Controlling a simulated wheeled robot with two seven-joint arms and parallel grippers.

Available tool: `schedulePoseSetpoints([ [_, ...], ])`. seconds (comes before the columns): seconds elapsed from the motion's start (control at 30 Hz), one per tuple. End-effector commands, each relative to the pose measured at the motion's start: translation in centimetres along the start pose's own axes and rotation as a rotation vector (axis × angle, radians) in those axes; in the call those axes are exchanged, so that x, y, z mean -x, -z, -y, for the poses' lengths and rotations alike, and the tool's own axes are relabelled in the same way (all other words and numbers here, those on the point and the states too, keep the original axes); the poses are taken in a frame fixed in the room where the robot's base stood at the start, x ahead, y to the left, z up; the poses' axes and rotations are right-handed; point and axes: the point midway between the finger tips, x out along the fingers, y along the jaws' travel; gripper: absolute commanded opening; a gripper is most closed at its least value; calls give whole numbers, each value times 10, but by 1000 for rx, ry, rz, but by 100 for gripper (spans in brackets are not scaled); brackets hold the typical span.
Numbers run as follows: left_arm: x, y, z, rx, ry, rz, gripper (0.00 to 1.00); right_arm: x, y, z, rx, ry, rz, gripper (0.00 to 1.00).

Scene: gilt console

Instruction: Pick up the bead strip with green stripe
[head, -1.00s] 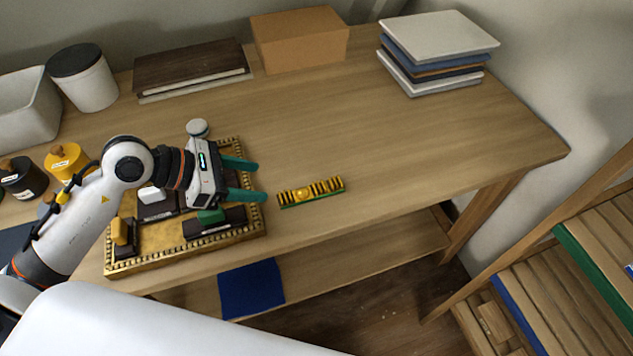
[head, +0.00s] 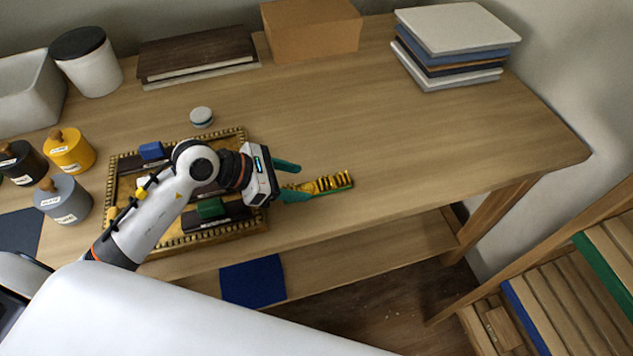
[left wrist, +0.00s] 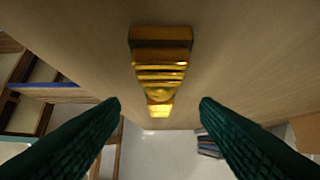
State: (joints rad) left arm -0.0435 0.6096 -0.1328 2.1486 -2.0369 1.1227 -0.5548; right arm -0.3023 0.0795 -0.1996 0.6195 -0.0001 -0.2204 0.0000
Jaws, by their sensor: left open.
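The bead strip with green stripe (head: 331,184) is a short gold ridged bar lying on the wooden table, with green along its front edge in the head view. My left gripper (head: 289,181) has teal fingers and is open at the strip's left end, partly hiding it. In the left wrist view the gold strip (left wrist: 161,68) runs away from the camera, between and beyond the two open fingertips (left wrist: 158,106). No green shows on it there. I cannot tell whether a finger touches it. My right gripper is not in view.
A gilt-edged tray (head: 250,223) with dark blocks lies under my left arm. A small grey-white round piece (head: 201,116) stands behind it. Several labelled pots (head: 69,151) are at left. Books (head: 455,45) and a cardboard box (head: 311,28) stand at the back. The table right of the strip is clear.

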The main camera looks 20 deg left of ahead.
Motion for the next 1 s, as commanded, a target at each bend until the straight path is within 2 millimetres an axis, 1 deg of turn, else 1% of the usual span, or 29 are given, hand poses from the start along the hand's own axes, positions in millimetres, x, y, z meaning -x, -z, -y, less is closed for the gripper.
schedulePoseSetpoints([
  [0.03,-7,4,-1,3,-4,-3,56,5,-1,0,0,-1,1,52],
  [0.13,-22,7,0,4,-4,-4,56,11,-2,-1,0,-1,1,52],
  [0.2,-32,5,0,3,-3,-2,56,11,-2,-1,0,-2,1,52],
  [0.3,-41,4,1,1,-2,-1,56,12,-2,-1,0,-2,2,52],
  [0.57,-43,3,1,0,-1,0,56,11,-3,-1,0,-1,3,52],
  [0.6,-43,3,1,0,-1,0,50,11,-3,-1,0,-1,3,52],
  [0.87,-43,3,1,0,-1,0,7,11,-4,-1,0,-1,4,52],
  [0.9,-43,3,1,0,-1,-1,6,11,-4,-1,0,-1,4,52],
  [1.0,-43,3,1,0,-1,-1,6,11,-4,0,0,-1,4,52],
])
